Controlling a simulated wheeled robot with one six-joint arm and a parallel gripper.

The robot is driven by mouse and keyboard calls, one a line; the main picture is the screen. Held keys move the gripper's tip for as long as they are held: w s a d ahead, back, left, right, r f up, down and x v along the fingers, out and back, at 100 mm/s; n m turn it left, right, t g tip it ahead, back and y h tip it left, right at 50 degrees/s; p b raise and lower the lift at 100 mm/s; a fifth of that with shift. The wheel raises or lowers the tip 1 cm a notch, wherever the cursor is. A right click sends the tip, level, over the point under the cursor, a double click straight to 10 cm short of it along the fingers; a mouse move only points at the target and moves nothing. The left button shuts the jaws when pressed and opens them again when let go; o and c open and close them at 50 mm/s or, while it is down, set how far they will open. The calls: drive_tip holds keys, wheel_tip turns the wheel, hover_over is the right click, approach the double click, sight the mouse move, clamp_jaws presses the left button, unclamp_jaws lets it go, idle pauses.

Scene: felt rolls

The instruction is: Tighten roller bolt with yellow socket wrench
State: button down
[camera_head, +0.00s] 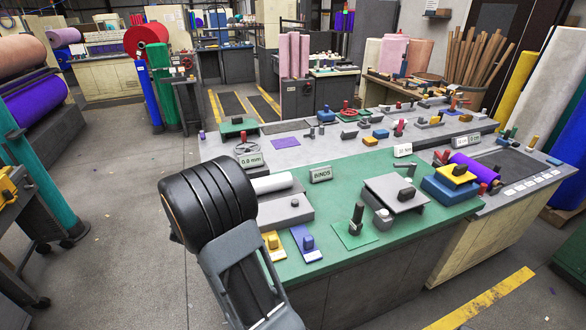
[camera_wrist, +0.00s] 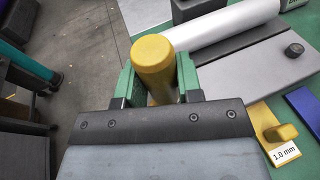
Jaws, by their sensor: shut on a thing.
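My gripper (camera_wrist: 156,64) shows in the wrist view with its green fingers closed on both sides of an upright yellow cylinder, which looks like the handle of the yellow socket wrench (camera_wrist: 153,50). The wrench's lower end is hidden. In the head view my black and grey arm covers the gripper and wrench. A pale roller (camera_head: 272,183) lies along a grey base plate (camera_head: 280,214) at the green mat's left end; it also shows in the wrist view (camera_wrist: 215,30), right of the wrench. A dark round knob, possibly the bolt (camera_wrist: 293,50), stands on the plate.
A yellow piece labelled 1.0 mm (camera_wrist: 265,122) and a blue piece (camera_head: 306,243) lie by the front edge of the green mat (camera_head: 340,262). A BINDS sign (camera_head: 321,174) stands behind the plate. A grey block with a plate (camera_head: 395,192) stands further right.

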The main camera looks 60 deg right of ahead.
drive_tip(key=s+d+m+g+h, duration=0.1)
drive_tip(key=s+d+m+g, duration=0.1)
drive_tip(key=s+d, duration=0.3)
drive_tip(key=s+d+r+m+g+h, duration=0.1)
drive_tip(key=s+d+m+g, duration=0.2)
drive_tip(key=d, duration=0.9)
drive_tip(key=s+d+r+m+g, duration=0.1)
drive_tip(key=s+d+m+g, duration=0.2)
drive_tip(key=s+d+g, duration=0.2)
drive_tip(key=s+d+b, duration=0.1)
drive_tip(key=s+d, duration=0.1)
drive_tip(key=d, duration=0.1)
drive_tip(key=shift+s+d+r+h, duration=0.25)
drive_tip(key=shift+s+h, duration=0.05)
drive_tip(key=shift+h, duration=0.1)
drive_tip(key=shift+f+g, duration=0.1)
drive_tip(key=shift+g, duration=0.2)
drive_tip(key=shift+f+b, duration=2.7)
drive_tip(key=shift+b, duration=0.1)
drive_tip(key=shift+a+f+b, duration=0.15)
drive_tip(key=shift+f+b, duration=0.45)
drive_tip(key=shift+b, duration=0.05)
drive_tip(key=shift+r, duration=0.15)
idle(1.2)
